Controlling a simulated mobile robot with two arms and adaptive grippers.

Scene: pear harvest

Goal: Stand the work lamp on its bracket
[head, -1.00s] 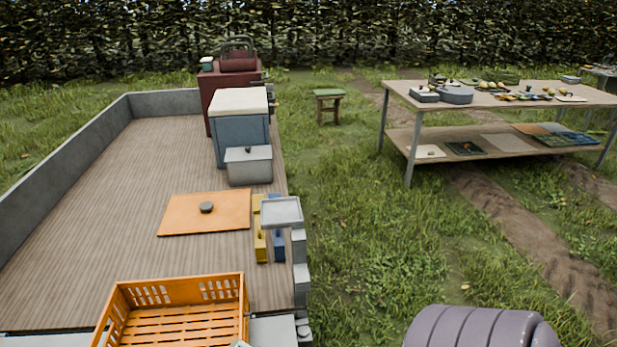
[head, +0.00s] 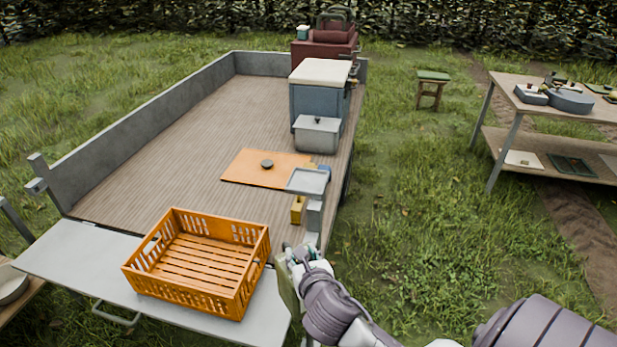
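I cannot make out a work lamp with certainty. My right gripper (head: 289,262) is at the right end of the lowered tailgate, just right of the orange crate and below the post. A flat olive-grey piece (head: 287,293) hangs at the gripper; whether it is held is unclear. The fingers are too small and covered to read. My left gripper is out of view.
The orange crate (head: 181,290) stands empty on the grey tailgate (head: 75,262). An orange board (head: 240,170) with a dark knob, a grey lidded box (head: 317,135) and a blue cooler (head: 300,103) are on the trailer bed. Grass lies open to the right, before a table (head: 507,140).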

